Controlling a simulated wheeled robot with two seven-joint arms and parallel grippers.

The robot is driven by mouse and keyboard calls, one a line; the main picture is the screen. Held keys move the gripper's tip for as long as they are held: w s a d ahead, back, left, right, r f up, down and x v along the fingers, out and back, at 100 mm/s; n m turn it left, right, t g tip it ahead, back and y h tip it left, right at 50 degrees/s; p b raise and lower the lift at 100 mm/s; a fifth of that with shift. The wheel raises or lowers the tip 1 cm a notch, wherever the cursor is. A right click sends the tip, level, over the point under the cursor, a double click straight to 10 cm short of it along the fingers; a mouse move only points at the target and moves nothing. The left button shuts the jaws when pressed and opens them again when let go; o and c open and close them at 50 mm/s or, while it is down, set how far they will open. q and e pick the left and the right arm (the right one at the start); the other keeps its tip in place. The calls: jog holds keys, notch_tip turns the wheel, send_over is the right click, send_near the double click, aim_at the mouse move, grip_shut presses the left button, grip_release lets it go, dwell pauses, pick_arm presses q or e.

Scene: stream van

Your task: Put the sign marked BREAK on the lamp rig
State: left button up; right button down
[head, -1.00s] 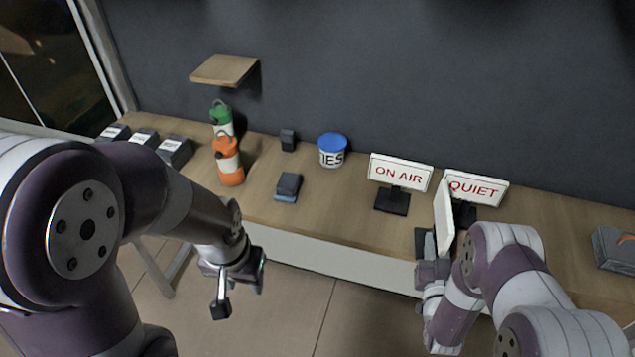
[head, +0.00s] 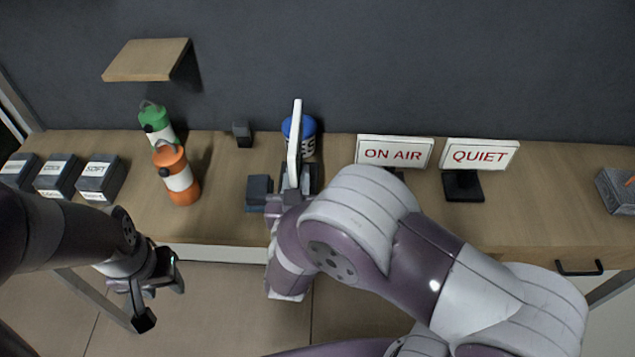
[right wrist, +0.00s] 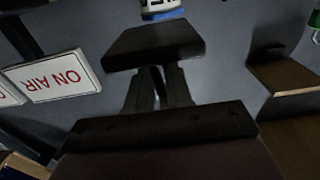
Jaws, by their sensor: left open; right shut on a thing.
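A white sign (head: 295,142) is in my right gripper (head: 290,188), upright and seen nearly edge-on in the head view, so its lettering cannot be read. In the right wrist view, the fingers (right wrist: 158,90) are shut on it below a dark block, which seems to be its base (right wrist: 155,43). The sign is over the bench, in front of the blue-lidded tub. My left gripper (head: 158,290) is open and empty, low in front of the bench. I cannot tell which thing is the lamp rig.
The ON AIR sign (head: 394,152) and QUIET sign (head: 479,155) stand on the bench (head: 535,215). The tub (head: 308,138) and a dark block (head: 258,190) are close to the held sign. A wooden shelf (head: 147,60) juts from the wall above the lanterns.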

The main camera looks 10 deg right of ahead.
jog(key=f, duration=0.1)
jog(key=s+f, duration=0.1)
jog(key=shift+a+f, duration=0.2)
jog(key=shift+f, duration=0.15)
jog(key=f, duration=0.3)
jog(key=shift+w+d, duration=0.2)
jog(key=shift+w, duration=0.2)
jog(key=shift+w+f, duration=0.1)
jog(key=shift+f, duration=0.1)
jog(key=shift+s+r, duration=0.1)
jog(key=shift+s, duration=0.1)
jog(key=shift+f+b, duration=0.25)
jog(key=shift+b, duration=0.25)
jog(key=c, duration=1)
grip_release()
pick_arm(q)
jog(key=shift+s+f, duration=0.2)
jog(key=shift+f, duration=0.2)
pick_arm(e)
jog(key=shift+r, duration=0.1)
